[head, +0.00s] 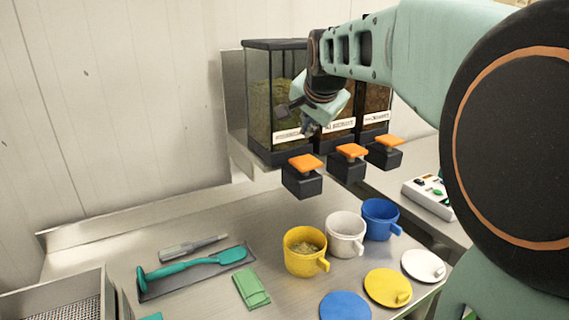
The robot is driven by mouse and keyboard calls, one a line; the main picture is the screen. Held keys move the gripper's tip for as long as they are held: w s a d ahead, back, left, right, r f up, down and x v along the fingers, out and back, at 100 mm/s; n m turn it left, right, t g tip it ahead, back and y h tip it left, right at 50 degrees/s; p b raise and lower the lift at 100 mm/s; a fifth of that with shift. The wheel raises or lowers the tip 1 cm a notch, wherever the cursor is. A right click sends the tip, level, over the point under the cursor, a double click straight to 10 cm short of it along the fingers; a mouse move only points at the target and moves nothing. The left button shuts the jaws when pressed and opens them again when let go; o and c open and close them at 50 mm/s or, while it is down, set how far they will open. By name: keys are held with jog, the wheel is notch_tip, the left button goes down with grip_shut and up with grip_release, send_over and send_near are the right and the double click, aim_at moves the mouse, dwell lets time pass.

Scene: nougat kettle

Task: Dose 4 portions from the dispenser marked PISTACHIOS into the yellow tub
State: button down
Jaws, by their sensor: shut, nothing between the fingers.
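A dispenser with green contents (258,108) stands at the left of a row of three clear, black-framed dispensers. Its label (287,134) is partly covered by my gripper, and I cannot read it for certain. Its orange press plate (305,162) sits on a black outlet block that juts forward. The yellow tub (304,262) stands upright on the counter below that outlet, with some greenish bits inside. My gripper (309,130) is shut and empty, pointing down above the left orange plate, apparently not touching it.
The other two dispensers have orange plates (351,151) (386,140). A white tub (345,236) and blue tub (380,219) stand right of the yellow one. Blue, yellow and white lids (345,306) lie in front. A teal spatula (190,265), green cloth (251,289) and control box (430,195) lie around.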

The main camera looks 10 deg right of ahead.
aim_at(306, 160)
notch_tip(306, 160, down, 5)
jog(key=b, duration=0.3)
dwell(1.3)
jog(key=shift+f+b, duration=0.4)
jog(key=shift+b, duration=0.05)
jog(key=shift+f+b, duration=0.9)
jog(key=shift+f, duration=0.2)
dwell(0.8)
jog(key=shift+r+p, duration=1.1)
jog(key=shift+r, duration=0.4)
jog(key=shift+r, duration=0.1)
jog(key=shift+r+p, duration=1.85)
jog(key=shift+r, duration=0.6)
